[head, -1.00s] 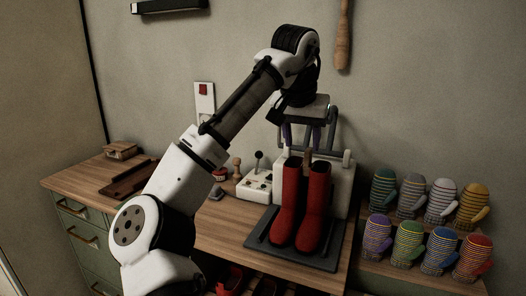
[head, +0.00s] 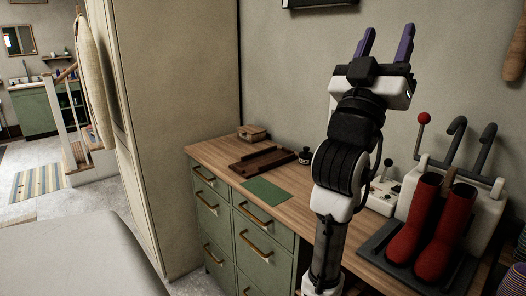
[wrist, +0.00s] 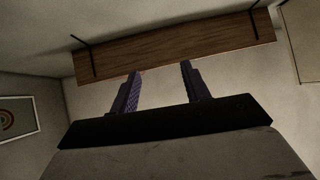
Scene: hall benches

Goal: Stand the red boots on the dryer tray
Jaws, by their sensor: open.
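The red boots (head: 430,228) stand upright side by side on the dark dryer tray (head: 375,245), at the right of the head view. The white dryer body with two dark hooked pipes (head: 470,145) is behind them. My gripper (head: 384,42) is raised, pointing up, well above and left of the boots. Its purple fingers are apart with nothing between them. In the wrist view the open fingers (wrist: 160,85) point toward a wooden shelf high on the wall; no boot shows there.
A wooden counter over green drawers (head: 236,228) carries a brown wooden tray (head: 265,160), a small wooden box (head: 252,133), a green mat (head: 265,193) and a white control box with a lever (head: 383,195). A tall cabinet (head: 175,110) stands at the left, with open floor beyond.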

